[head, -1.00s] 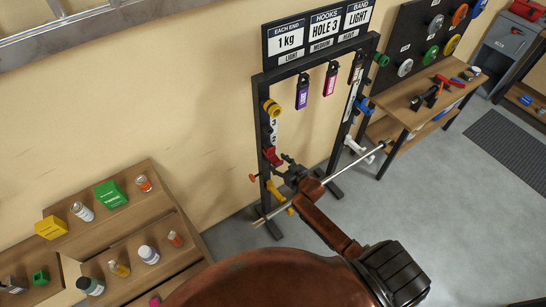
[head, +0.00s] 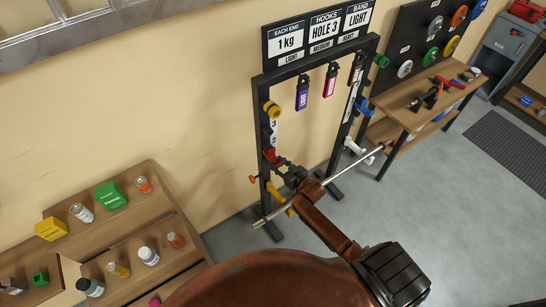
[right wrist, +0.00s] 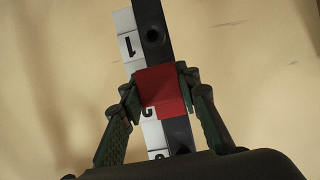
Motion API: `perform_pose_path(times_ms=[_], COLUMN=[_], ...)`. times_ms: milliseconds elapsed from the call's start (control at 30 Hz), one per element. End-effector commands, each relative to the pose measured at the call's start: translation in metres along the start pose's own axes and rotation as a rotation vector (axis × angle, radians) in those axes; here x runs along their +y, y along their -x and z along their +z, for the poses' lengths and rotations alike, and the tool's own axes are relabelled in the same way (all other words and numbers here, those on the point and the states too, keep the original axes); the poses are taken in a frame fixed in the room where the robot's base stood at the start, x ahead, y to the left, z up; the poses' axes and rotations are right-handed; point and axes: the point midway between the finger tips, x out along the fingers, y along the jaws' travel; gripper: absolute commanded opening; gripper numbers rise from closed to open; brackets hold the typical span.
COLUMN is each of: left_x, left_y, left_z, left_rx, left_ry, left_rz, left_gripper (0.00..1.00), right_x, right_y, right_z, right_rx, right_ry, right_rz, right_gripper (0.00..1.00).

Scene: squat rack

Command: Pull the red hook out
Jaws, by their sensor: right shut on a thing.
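My left gripper is not in view.
A silver bar (head: 345,170) runs across the rack's front, close to my right arm. A white hook (head: 354,146) is on the right post. A yellow piece (head: 275,192) is low on the left post. A shelf with bottles (head: 150,255) stands left.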

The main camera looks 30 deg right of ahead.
Motion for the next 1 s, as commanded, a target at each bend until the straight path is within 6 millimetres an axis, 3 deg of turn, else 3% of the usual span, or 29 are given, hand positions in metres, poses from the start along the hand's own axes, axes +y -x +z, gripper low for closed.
perform_pose_path(times_ms=[1000], left_x=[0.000], left_y=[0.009], left_z=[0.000], left_rx=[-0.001], left_ry=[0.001], left_rz=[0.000], left_gripper=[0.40], right_x=[0.000], right_y=[0.010], right_z=[0.004], right_rx=[0.000], right_ry=[0.000], right_rz=[0.000], right_gripper=[0.00])
